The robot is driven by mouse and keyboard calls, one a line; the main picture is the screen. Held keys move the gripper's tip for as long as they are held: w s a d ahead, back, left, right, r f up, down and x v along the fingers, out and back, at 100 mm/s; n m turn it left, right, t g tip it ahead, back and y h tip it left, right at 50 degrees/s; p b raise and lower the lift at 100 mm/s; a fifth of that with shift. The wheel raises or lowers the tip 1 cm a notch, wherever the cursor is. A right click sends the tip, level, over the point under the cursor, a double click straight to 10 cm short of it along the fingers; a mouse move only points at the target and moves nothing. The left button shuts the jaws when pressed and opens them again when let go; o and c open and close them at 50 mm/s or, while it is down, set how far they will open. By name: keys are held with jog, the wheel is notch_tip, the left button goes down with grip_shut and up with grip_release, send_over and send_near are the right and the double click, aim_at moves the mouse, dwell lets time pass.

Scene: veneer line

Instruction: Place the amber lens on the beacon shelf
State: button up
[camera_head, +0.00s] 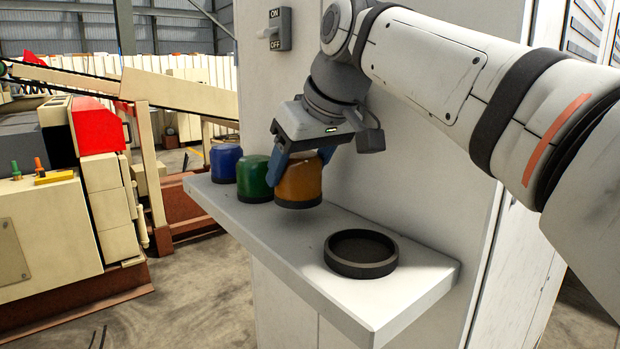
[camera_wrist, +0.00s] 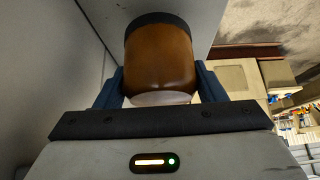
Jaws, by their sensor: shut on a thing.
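The amber lens (camera_head: 299,181) is an orange-brown dome with a dark base ring, over the white beacon shelf (camera_head: 300,249). My gripper (camera_head: 301,158) is shut on it from above, its blue fingers at the lens's sides. In the wrist view the amber lens (camera_wrist: 160,60) sits upright relative to the fingers, between both of them (camera_wrist: 161,88). I cannot tell for sure whether its base touches the shelf or hangs slightly above it. A green lens (camera_head: 256,179) and a blue lens (camera_head: 225,163) stand on the shelf to its left.
An empty dark round holder ring (camera_head: 361,254) lies on the shelf's near right part. A white cabinet wall with an ON/OFF switch (camera_head: 275,29) rises behind the shelf. Bare shelf lies between the lenses and the ring. Beige machinery (camera_head: 55,230) stands to the left.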

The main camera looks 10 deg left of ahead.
aim_at(301, 186)
jog(key=shift+f, duration=1.5)
jog(key=shift+d+f, duration=0.1)
jog(key=shift+f, duration=0.1)
jog(key=o, duration=1)
jog(key=shift+s+d+r, duration=0.1)
jog(key=shift+r, duration=0.4)
jog(key=v, duration=1.1)
jog(key=shift+s+d, duration=0.1)
jog(key=shift+s, duration=0.05)
